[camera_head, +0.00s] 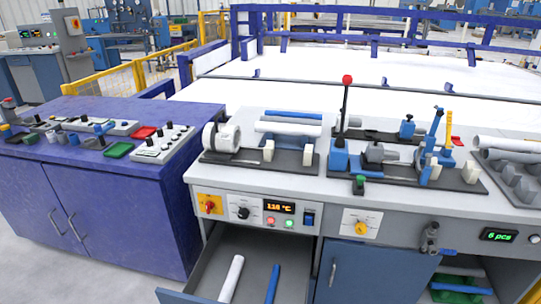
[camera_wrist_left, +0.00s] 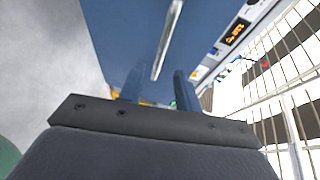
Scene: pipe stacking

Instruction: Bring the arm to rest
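My left gripper (camera_wrist_left: 158,84) shows only in the left wrist view. Its two dark fingers stand apart with a gap between them, and I see nothing held in it. Beyond the fingers is a blue cabinet front with a metal handle (camera_wrist_left: 166,42); the fingers appear apart from it, though the exact distance is unclear. Neither of my arms shows in the head view, and my right gripper is in no frame. In the head view a white pipe (camera_head: 231,279) and a blue pipe (camera_head: 272,284) lie in the open drawer (camera_head: 195,276).
The pulled-out drawer juts from the workbench (camera_head: 270,183) front. A blue door (camera_head: 375,272) stands to its right. A purple-blue cabinet (camera_head: 100,205) stands left. Fixtures, a red-knobbed lever (camera_head: 346,100) and grey pipes (camera_head: 505,144) crowd the bench top. Grey floor lies at lower left.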

